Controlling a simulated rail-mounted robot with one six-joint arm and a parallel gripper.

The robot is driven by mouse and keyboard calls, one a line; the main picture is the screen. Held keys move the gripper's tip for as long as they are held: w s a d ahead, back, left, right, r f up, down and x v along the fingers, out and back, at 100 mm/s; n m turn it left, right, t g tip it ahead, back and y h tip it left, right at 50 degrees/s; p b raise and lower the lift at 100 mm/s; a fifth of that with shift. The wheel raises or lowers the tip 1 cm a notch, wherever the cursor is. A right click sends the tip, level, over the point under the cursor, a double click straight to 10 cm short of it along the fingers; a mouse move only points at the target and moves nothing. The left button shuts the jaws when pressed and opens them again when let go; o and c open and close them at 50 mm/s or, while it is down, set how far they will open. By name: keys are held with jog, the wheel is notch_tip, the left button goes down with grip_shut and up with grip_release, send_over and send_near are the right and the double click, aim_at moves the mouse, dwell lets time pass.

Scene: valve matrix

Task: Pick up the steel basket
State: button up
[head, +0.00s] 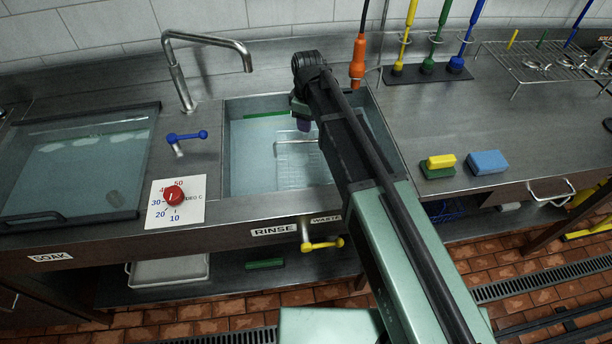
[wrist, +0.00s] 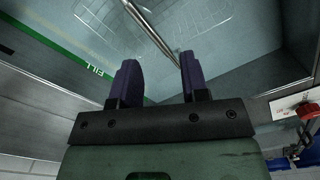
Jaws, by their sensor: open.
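The steel basket (head: 300,170) is a thin wire basket sitting in the water of the rinse sink, with a brighter bar across its top. In the wrist view a round steel bar (wrist: 152,28), seemingly the basket's handle, runs slantwise beyond my fingertips, its lower end near the right finger. Fainter wire mesh shows behind it. My gripper (head: 301,123) is over the far part of the sink, behind the basket's bar. In the wrist view my gripper (wrist: 158,70) has its two purple fingers apart with nothing held between them. I cannot tell whether a finger touches the bar.
The rinse sink (head: 227,205) has walls close around the basket and a green fill line (wrist: 62,48). A tap (head: 175,75), blue lever (head: 188,136) and red dial (head: 173,195) stand left. An orange-handled tool (head: 358,62) hangs behind. Sponges (head: 487,162) lie on the right counter.

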aim_at(305, 141)
jog(key=f+n+b, duration=0.1)
jog(key=f+b, duration=0.1)
jog(key=w+f+n+b, duration=0.1)
jog(key=f+n+b, duration=0.2)
jog(key=n, duration=0.1)
jog(key=shift+w+f+b, duration=0.3)
jog(key=shift+f+b, duration=0.1)
jog(key=f+b, duration=0.5)
jog(key=shift+w+a+f, duration=0.15)
jog(key=shift+a, duration=0.15)
jog(key=shift+r, duration=0.25)
grip_shut()
dwell(0.6)
